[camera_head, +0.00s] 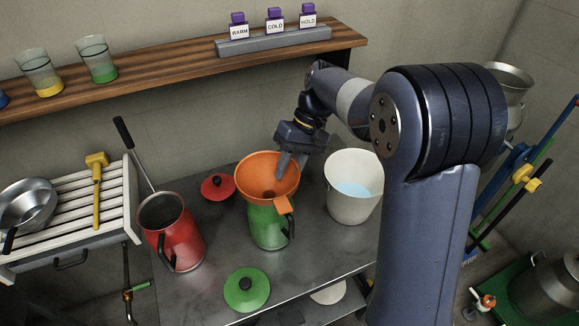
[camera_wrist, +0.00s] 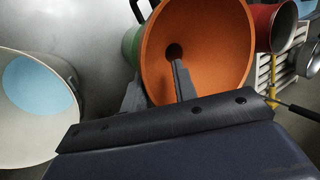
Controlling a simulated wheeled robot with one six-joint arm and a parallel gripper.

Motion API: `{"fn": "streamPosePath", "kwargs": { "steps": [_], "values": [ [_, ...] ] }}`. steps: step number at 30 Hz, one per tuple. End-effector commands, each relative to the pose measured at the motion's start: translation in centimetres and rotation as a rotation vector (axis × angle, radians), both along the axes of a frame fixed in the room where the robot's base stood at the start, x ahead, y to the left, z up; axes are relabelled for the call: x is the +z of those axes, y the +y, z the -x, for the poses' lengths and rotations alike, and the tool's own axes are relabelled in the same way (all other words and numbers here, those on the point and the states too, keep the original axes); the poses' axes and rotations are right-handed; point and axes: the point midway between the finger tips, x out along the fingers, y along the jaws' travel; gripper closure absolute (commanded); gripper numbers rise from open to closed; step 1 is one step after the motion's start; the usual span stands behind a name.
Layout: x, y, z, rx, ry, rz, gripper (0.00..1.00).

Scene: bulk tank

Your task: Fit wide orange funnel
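The wide orange funnel (camera_head: 267,175) is over the green jug (camera_head: 267,228), wide mouth up and its tab toward the front. The funnel hides the jug's mouth, and its spout is out of sight. In the wrist view the funnel (camera_wrist: 215,40) fills the upper middle, with a strip of the green jug (camera_wrist: 131,42) beside it. My gripper (camera_head: 282,165) is at the funnel's back right rim. In the wrist view its fingers (camera_wrist: 157,72) stand apart, one inside the cone and one outside, with the rim between them. A gap shows, so it looks open.
A red jug (camera_head: 172,235) stands left, a white bucket (camera_head: 352,205) with pale blue liquid right. A red lid (camera_head: 217,187) lies behind, a green lid (camera_head: 247,290) in front. A wooden shelf (camera_head: 180,69) runs along the wall. A slatted rack (camera_head: 75,213) is at left.

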Motion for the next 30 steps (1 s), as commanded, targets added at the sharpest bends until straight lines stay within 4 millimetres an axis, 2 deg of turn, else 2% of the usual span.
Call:
{"fn": "streamPosePath", "kwargs": {
  "steps": [8,21,25,30],
  "values": [
    [0.6,-0.2,-0.3,-0.001,-0.002,-0.001,0.73],
    [7.8,-2.9,-2.9,-0.001,-0.003,0.000,0.73],
    [9.0,-3.4,-3.3,-0.001,-0.002,-0.001,0.73],
    [9.6,-3.6,-3.5,0.000,0.000,0.000,0.73]
  ]
}}
